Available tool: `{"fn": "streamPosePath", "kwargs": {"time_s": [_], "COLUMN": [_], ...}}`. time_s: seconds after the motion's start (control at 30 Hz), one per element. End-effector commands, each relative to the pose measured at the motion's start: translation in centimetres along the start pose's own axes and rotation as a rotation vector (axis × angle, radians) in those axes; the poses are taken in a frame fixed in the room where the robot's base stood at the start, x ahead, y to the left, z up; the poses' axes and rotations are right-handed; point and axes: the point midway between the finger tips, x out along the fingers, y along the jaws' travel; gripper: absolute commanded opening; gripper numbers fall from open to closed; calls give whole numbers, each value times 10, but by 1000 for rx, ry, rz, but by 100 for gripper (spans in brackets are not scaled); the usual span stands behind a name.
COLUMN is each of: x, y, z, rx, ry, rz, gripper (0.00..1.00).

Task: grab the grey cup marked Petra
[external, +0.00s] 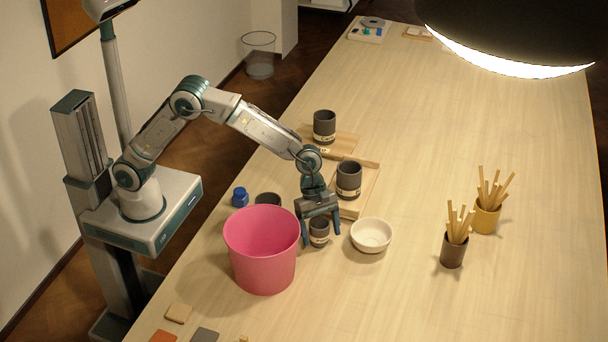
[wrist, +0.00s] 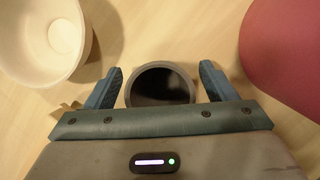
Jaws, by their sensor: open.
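A dark grey cup (external: 319,238) with a pale label stands on the table below my gripper (external: 320,232). The fingers are open, one on each side of it. In the wrist view the cup's round mouth (wrist: 161,84) lies between the two fingers of my gripper (wrist: 160,87), with small gaps at both sides. Two more grey cups with pale labels stand farther back, one on a near board (external: 348,178) and one on a far board (external: 324,124). Another grey cup (external: 268,198) is partly hidden behind the pink bucket. I cannot read the name on any label.
A pink bucket (external: 262,262) stands close left of my gripper; it is at right in the wrist view (wrist: 287,45). A white bowl (external: 371,237) is close on the other side (wrist: 75,60). A blue jar (external: 240,198) and two stick-filled pots (external: 453,252) (external: 485,219) stand farther off.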

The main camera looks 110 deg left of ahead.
Motion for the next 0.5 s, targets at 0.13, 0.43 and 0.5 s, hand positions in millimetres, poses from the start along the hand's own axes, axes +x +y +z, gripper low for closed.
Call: {"fn": "streamPosePath", "kwargs": {"time_s": [0.13,0.43,0.5], "x": [0,0,0], "y": [0,0,0], "z": [0,0,0], "rx": [0,0,0], "ry": [0,-1,-1], "rz": [0,0,0], "gripper": [78,26,26]}}
